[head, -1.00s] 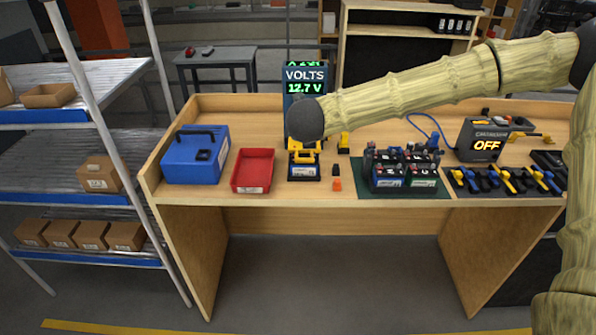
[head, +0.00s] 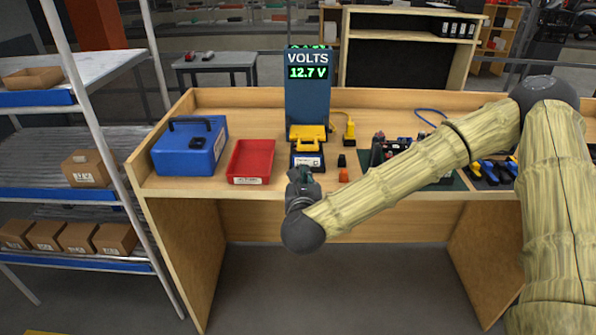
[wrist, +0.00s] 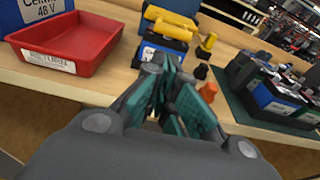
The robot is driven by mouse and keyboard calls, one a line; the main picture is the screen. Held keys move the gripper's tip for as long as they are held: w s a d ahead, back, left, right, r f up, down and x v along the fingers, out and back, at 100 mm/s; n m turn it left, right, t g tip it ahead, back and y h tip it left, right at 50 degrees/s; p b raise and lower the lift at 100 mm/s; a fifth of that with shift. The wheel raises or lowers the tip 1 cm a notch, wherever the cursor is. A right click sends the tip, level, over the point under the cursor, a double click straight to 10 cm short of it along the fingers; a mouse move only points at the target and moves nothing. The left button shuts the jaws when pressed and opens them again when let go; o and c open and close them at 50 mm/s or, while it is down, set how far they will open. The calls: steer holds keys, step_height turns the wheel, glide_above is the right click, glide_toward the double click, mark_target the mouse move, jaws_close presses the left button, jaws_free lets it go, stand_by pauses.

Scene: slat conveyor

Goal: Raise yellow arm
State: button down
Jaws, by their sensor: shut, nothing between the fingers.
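The yellow arm (head: 307,144) lies low across the dark battery unit (head: 308,162) at the foot of the blue VOLTS display (head: 307,100), which reads 12.7 V. In the wrist view the yellow arm (wrist: 172,24) shows as a thick bar just beyond my fingertips. My gripper (head: 300,176) is in front of the battery unit, near the bench's front edge, apart from the yellow arm. In the wrist view my gripper (wrist: 168,66) has its green-padded fingers shut and empty, and they hide part of the unit's lower front.
A red tray (head: 251,160) and a blue case (head: 190,147) stand left of the unit. A black piece (head: 342,160) and an orange piece (head: 343,175) lie to its right. My forearm covers much of the batteries and tools on the right.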

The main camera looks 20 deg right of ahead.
mark_target(308, 138)
steer(key=shift+s+a+f, duration=0.15)
steer(key=shift+s+f, duration=0.05)
steer(key=shift+s, duration=0.05)
steer(key=p+x, duration=0.3)
steer(key=x, duration=0.6)
steer(key=shift+r, duration=0.15)
steer(key=shift+w, duration=0.5)
